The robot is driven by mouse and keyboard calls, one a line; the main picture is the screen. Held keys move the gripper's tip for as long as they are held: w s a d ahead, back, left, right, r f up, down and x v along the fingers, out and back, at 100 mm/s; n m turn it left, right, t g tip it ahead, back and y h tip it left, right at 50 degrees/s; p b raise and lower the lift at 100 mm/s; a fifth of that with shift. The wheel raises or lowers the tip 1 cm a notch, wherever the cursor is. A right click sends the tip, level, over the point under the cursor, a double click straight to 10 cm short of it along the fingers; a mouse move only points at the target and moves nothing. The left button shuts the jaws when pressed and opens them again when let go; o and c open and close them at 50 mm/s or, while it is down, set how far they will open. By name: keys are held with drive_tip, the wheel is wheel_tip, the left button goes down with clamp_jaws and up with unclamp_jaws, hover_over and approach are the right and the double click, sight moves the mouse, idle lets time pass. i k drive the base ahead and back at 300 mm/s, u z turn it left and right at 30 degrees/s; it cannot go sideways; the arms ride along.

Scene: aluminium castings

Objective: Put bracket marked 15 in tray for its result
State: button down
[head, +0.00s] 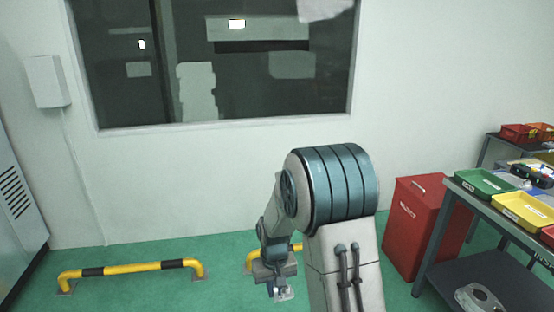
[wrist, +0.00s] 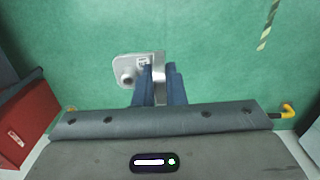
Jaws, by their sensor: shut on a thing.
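A light grey metal bracket (wrist: 128,68) with a round boss and a small label is held in my gripper (wrist: 159,70). The label is too small to read. One upright part of the bracket sits between the two blue fingers. In the head view my gripper (head: 277,284) hangs low over the green floor, with the bracket (head: 284,295) at its tip. A green tray (head: 484,184) and a yellow tray (head: 524,211) lie on the bench at the right, far from my gripper. A red tray (head: 548,236) is partly cut off at the right edge.
A red bin (head: 413,225) stands left of the grey bench (head: 447,188). Red and orange boxes (head: 518,133) stand on a bench behind. A yellow and black floor rail (head: 130,268) runs at the left; another is partly behind my arm. A grey casting (head: 480,298) lies on the lower shelf.

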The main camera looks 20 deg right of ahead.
sight(511, 207)
drive_tip(key=z, duration=0.35)
drive_tip(key=i, duration=1.2)
drive_tip(key=z, duration=1.55)
drive_tip(key=i, duration=0.65)
drive_tip(key=z, duration=0.65)
